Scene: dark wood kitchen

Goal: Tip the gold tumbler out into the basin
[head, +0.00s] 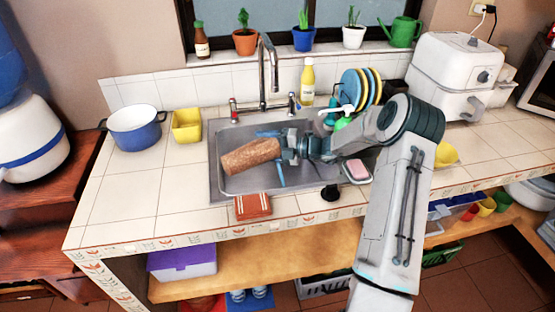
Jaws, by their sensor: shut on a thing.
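The gold tumbler (250,156), a speckled copper-brown cylinder, lies nearly on its side above the basin (308,178), a steel sink set in the tiled counter. Its left end is a little lower than its right end. My gripper (284,149) is shut on the tumbler's right end, and my arm reaches in from the right. I cannot see into the tumbler or tell whether anything is coming out. Blue pieces (281,176) show in the basin behind and below the tumbler; I cannot tell what they are.
The tall faucet (262,72) stands behind the basin. A blue pot (136,128) and yellow container (186,125) stand left. A dish rack with plates (356,88) stands behind my arm. The counter's front left is clear.

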